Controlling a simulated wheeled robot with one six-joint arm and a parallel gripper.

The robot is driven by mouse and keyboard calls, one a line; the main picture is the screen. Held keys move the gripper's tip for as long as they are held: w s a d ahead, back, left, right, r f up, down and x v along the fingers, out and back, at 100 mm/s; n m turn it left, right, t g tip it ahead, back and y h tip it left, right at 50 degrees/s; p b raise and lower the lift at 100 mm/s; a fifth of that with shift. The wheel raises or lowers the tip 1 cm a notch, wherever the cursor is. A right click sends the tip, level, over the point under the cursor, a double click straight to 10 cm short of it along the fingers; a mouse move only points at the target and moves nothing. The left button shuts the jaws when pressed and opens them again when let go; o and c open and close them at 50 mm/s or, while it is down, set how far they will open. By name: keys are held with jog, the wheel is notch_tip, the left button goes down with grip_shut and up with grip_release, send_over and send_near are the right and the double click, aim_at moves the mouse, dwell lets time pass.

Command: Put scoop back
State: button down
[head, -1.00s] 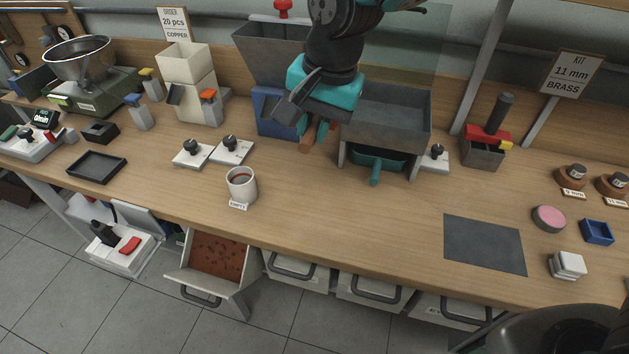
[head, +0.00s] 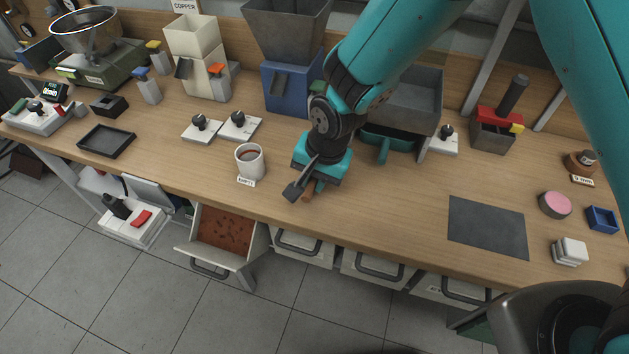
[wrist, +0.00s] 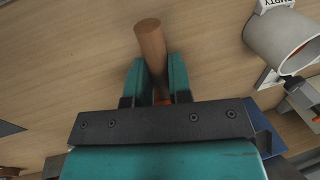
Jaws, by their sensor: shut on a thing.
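My gripper (head: 316,188) is shut on the scoop's wooden handle, low over the front middle of the workbench. In the wrist view, the round brown handle of the scoop (wrist: 151,45) sticks out from between my teal fingers (wrist: 155,80). In the head view only a short brown end of the scoop (head: 308,194) shows below my gripper. An open drawer (head: 257,243) below the bench front, left of my gripper, holds reddish-brown pieces.
A white mug (head: 250,162) labelled EMPTY stands just left of my gripper; it also shows in the wrist view (wrist: 282,36). A grey hopper (head: 418,100) with a teal tray stands behind. The bench around a dark mat (head: 487,227) is mostly clear.

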jog(key=shift+x, duration=1.05)
jog(key=shift+d, duration=0.2)
jog(key=shift+f, duration=0.15)
jog(key=c, duration=1)
grip_release()
jog(key=shift+c, duration=0.2)
